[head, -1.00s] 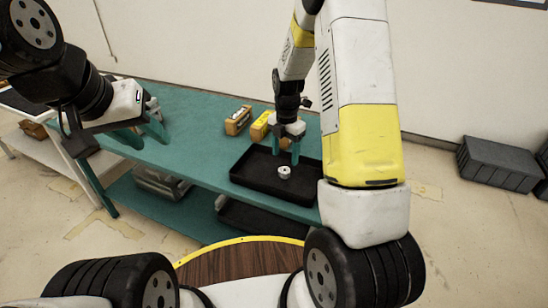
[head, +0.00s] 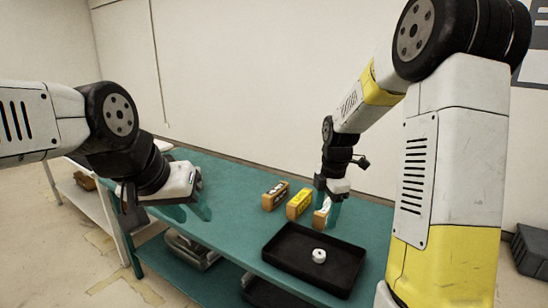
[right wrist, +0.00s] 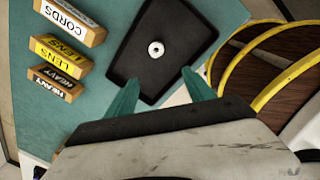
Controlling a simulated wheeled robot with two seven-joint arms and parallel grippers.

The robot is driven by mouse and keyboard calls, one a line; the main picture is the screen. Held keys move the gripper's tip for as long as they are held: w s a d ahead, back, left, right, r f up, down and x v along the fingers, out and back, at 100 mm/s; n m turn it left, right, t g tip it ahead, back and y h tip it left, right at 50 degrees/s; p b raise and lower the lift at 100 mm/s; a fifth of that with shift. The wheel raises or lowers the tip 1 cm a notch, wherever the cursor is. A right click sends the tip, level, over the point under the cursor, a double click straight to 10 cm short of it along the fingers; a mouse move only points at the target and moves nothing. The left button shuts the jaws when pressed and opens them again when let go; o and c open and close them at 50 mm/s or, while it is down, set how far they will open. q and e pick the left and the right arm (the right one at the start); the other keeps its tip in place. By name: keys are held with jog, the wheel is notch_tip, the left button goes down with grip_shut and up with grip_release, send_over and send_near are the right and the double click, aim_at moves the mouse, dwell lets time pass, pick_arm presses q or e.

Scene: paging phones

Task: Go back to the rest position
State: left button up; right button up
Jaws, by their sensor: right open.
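My right gripper (head: 326,212) is open and empty, above the teal table beyond the tray, in front of the rightmost label block. In the right wrist view its teal fingers (right wrist: 160,78) are apart with nothing between them. My left gripper (head: 190,208) has its fingers apart and empty, over the table's left end. A black tray (head: 283,250) lies on the table and also shows in the right wrist view (right wrist: 180,75). A small white round piece with a dark centre (head: 319,256) sits in the tray, and in the wrist view (right wrist: 156,48).
Three orange label blocks stand behind the tray: CORDS (right wrist: 70,20), LENS (right wrist: 60,54) and HEAVY (right wrist: 56,83). The table's left part (head: 225,240) is clear. A lower shelf holds grey containers (head: 190,250). A dark grey crate (head: 530,252) stands on the floor at right.

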jog(key=s+a+r+m+t, duration=0.1)
jog(key=s+r+m+t, duration=0.1)
jog(key=s+r+m, duration=0.5)
jog(key=s+a+r+m+t+y, duration=0.1)
jog(key=s+r+m+t, duration=0.2)
jog(key=s+r+m, duration=0.5)
jog(key=shift+s+m+y, duration=0.3)
jog(key=shift+s+m, duration=2.5)
jog(key=shift+s, duration=0.4)
